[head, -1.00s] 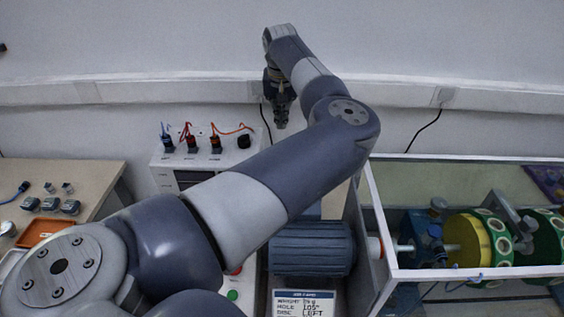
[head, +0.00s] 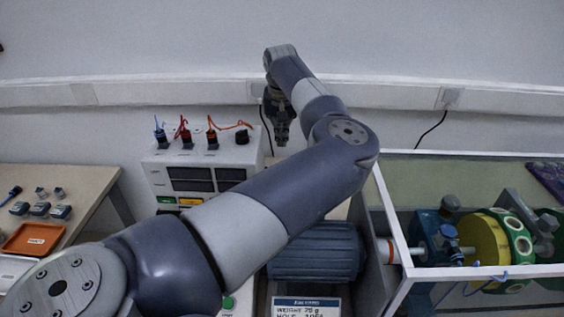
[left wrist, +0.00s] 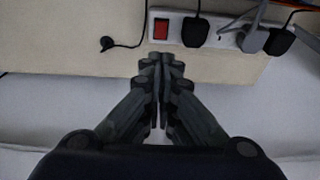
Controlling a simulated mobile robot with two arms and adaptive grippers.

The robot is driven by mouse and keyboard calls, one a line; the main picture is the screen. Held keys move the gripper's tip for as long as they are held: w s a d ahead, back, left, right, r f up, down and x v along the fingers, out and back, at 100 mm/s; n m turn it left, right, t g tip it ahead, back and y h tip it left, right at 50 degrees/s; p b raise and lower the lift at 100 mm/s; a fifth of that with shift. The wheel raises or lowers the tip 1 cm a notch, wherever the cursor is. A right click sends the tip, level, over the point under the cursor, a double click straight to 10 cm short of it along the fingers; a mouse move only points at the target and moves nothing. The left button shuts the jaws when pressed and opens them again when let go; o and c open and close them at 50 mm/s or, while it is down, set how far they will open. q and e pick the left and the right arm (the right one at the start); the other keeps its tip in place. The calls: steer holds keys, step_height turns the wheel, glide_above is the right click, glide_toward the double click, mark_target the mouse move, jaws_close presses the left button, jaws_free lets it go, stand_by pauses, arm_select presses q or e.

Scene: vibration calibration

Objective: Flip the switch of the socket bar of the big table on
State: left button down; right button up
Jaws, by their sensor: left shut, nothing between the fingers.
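The white socket bar (left wrist: 225,33) lies across the top of the left wrist view, with black plugs (left wrist: 195,32) and a grey plug in it. Its red rocker switch (left wrist: 161,31) is at the left end. My left gripper (left wrist: 160,60) is shut and empty, its fingertips just below the switch in the picture; I cannot tell whether they touch the bar. In the head view the left gripper (head: 282,138) points down near the wall, and I cannot make out the socket bar there. The right gripper is not in view.
A white instrument box (head: 205,160) with coloured plugs stands left of the gripper. A blue motor (head: 315,252) and a framed rig with a yellow disc (head: 484,240) are at right. An orange tray (head: 33,239) lies on the left table. A black cable (left wrist: 128,45) is left of the switch.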

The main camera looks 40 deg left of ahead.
arm_select(q)
steer(key=p+x, duration=0.1)
steer(key=x, duration=0.3)
steer(key=p+x, duration=0.1)
steer(key=x, duration=0.3)
steer(key=s+p+x, duration=0.1)
steer(key=x, duration=0.3)
steer(key=shift+d+f+p, duration=0.3)
steer(key=shift+f+p, duration=0.1)
steer(key=shift+f, duration=0.6)
